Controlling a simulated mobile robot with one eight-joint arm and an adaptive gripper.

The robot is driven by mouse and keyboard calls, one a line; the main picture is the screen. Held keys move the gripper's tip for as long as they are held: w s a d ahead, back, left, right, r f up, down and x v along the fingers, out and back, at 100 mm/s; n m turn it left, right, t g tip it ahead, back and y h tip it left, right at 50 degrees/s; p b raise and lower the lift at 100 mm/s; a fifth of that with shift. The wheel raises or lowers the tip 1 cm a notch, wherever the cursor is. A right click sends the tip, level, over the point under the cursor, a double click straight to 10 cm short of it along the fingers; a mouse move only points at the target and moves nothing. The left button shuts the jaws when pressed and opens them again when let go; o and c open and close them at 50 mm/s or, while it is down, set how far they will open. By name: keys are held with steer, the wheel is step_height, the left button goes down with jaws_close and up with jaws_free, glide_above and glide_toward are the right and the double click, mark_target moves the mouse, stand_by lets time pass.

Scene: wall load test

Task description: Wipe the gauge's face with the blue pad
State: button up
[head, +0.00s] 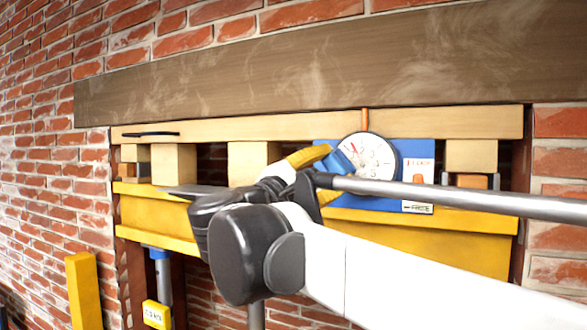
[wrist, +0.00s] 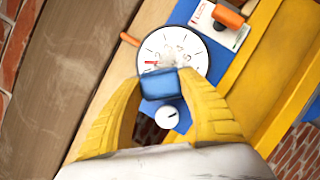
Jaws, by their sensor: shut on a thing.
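The gauge (head: 376,157) has a round white dial with a dark rim and a red needle, set on a blue board (head: 415,152). It also shows in the wrist view (wrist: 187,47), with a pale smudge on the lower middle of its face. The blue pad (wrist: 158,85) is between the yellow fingers of my gripper (wrist: 160,100), which are shut on it. In the head view the pad (head: 341,163) overlaps the dial's left edge. The pad covers the dial's lower edge in the wrist view. I cannot tell whether it touches the face.
A smaller white dial (wrist: 167,117) sits below the gauge in the wrist view. An orange knob (wrist: 229,16) is on the board. Wooden blocks (head: 254,160) stand on a yellow beam (head: 460,245), under a long dark beam (head: 320,62). Brick wall surrounds them.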

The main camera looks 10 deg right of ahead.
steer(key=shift+w+d, duration=0.7)
steer(key=shift+w, duration=0.25)
stand_by(0.8)
